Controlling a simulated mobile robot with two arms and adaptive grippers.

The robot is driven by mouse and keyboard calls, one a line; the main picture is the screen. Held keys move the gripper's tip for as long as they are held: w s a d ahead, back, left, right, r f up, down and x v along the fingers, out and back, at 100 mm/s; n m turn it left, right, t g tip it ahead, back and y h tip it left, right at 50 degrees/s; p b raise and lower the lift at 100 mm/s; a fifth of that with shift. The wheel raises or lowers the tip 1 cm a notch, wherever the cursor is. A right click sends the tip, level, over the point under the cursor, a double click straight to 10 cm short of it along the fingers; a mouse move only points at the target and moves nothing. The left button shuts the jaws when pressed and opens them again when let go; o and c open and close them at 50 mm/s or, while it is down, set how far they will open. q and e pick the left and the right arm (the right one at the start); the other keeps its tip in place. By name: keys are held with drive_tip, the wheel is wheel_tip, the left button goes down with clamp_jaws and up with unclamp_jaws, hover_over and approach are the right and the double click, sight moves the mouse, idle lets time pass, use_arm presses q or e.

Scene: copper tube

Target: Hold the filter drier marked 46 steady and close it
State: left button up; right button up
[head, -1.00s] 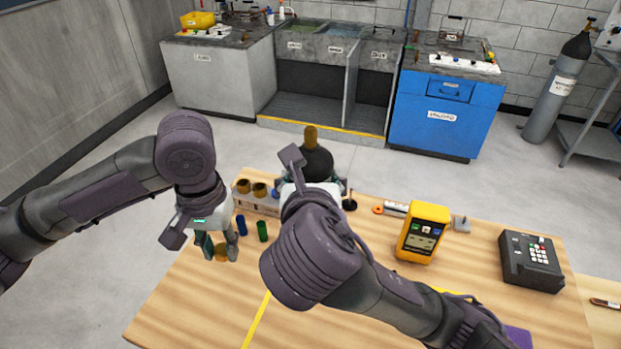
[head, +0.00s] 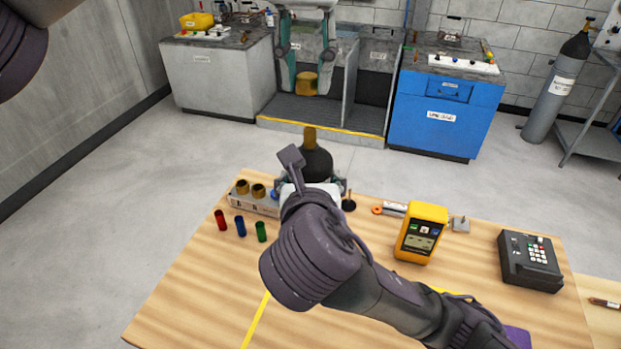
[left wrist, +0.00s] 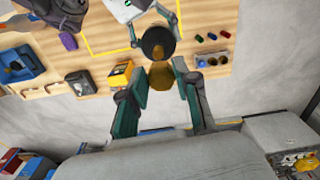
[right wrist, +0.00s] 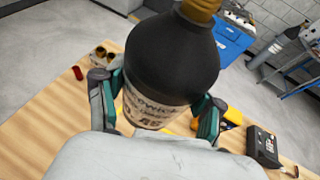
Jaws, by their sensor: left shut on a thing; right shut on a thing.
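The black filter drier (head: 315,163) with a brass neck stands upright near the table's far edge in the head view. In the right wrist view the drier (right wrist: 170,65) fills the middle, its white label partly readable with what looks like 46. My right gripper (right wrist: 155,112) is shut around its body, one finger on each side. My left gripper (head: 308,85) is shut on a brass cap (head: 307,84) and holds it in the air, above the drier in the picture. The cap also shows between the left fingers (left wrist: 160,100) in the left wrist view, in line with the drier (left wrist: 158,42).
A rack (head: 240,203) with brass caps stands left of the drier. A yellow meter (head: 422,233) and a dark keypad device (head: 530,261) are at right. The table's left front is clear.

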sight(308, 130)
use_arm(q)
drive_tip(key=shift+s+d+r, duration=0.1)
drive_tip(key=shift+r, duration=0.1)
drive_tip(key=shift+f, duration=2.05)
drive_tip(key=shift+f, duration=0.85)
drive_tip(key=shift+f, duration=0.55)
